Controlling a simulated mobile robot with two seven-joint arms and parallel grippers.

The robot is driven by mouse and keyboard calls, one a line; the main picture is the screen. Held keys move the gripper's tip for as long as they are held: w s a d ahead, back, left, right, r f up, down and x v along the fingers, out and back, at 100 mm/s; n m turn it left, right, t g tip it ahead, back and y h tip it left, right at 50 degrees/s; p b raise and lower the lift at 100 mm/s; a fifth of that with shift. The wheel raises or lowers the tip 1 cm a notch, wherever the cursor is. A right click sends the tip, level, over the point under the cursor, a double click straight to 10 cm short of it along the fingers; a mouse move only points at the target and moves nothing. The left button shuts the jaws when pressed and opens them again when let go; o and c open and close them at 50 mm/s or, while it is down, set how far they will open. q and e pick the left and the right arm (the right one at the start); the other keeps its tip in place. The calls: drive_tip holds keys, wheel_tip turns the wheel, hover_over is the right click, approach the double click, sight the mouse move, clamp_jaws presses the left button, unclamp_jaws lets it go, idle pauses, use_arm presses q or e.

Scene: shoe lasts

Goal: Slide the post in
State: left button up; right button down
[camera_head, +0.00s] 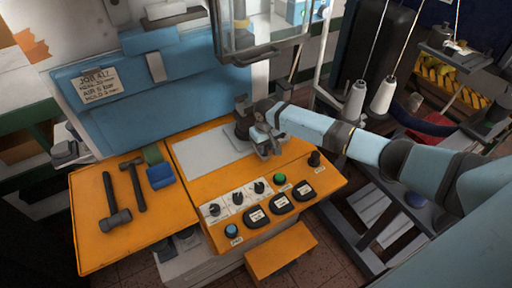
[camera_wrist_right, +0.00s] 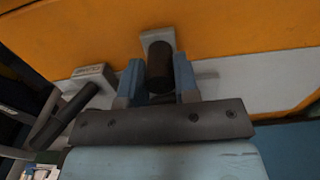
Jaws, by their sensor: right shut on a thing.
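The post, a short dark cylinder (camera_wrist_right: 160,64), sits between the two blue fingers of my right gripper (camera_wrist_right: 158,82) in the right wrist view. The gripper is shut on it. A light grey block (camera_wrist_right: 156,36) shows right beyond the post's far end; I cannot tell whether the post touches or enters it. In the head view my right gripper (camera_head: 265,146) is over the back right of the orange machine top, and its wrist hides most of what it holds. My left gripper is not in view.
A second dark cylinder (camera_wrist_right: 64,116) with a grey block (camera_wrist_right: 94,76) is at the left in the wrist view. The orange top bears a pale plate (camera_head: 205,150), knobs and buttons (camera_head: 255,214) in front. Two hammers (camera_head: 115,218) and a blue block (camera_head: 160,175) lie left.

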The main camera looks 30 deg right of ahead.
drive_tip(key=shift+d, duration=0.25)
drive_tip(key=c, duration=0.9)
unclamp_jaws()
drive_tip(key=shift+d, duration=0.15)
drive_tip(key=shift+o, duration=0.2)
drive_tip(key=shift+r, duration=0.1)
drive_tip(key=shift+r, duration=0.3)
wheel_tip(320, 180, up, 13)
drive_tip(key=b, duration=0.1)
